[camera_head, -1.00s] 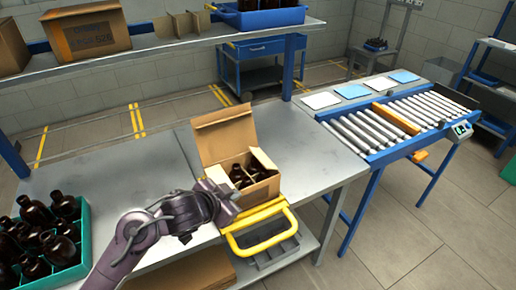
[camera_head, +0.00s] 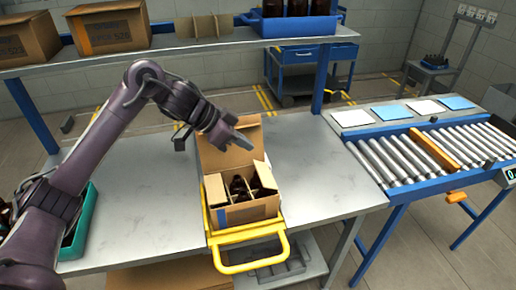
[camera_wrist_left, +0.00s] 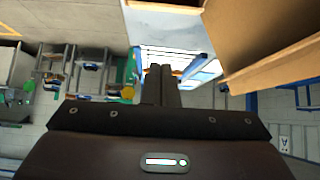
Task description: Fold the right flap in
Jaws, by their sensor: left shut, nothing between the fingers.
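An open cardboard box (camera_head: 252,213) stands upright at the front of the table, with dark amber bottles (camera_head: 238,187) and dividers inside. Its large back flap (camera_head: 212,157) stands up. The left flap (camera_head: 214,189) and the right flap (camera_head: 264,173) also stand up beside the opening. My left gripper (camera_head: 243,142) is shut and empty, held at the upper part of the back flap and covering some of it; I cannot tell whether it touches. Its closed fingers (camera_wrist_left: 161,85) show in the left wrist view. My right gripper is not in view.
A yellow-handled frame (camera_head: 250,266) surrounds the box's front. A roller conveyor (camera_head: 400,160) lies right. A shelf (camera_head: 180,45) with cartons crosses behind. A green crate (camera_head: 80,225) is partly hidden by my left arm. Table space right of the box is clear.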

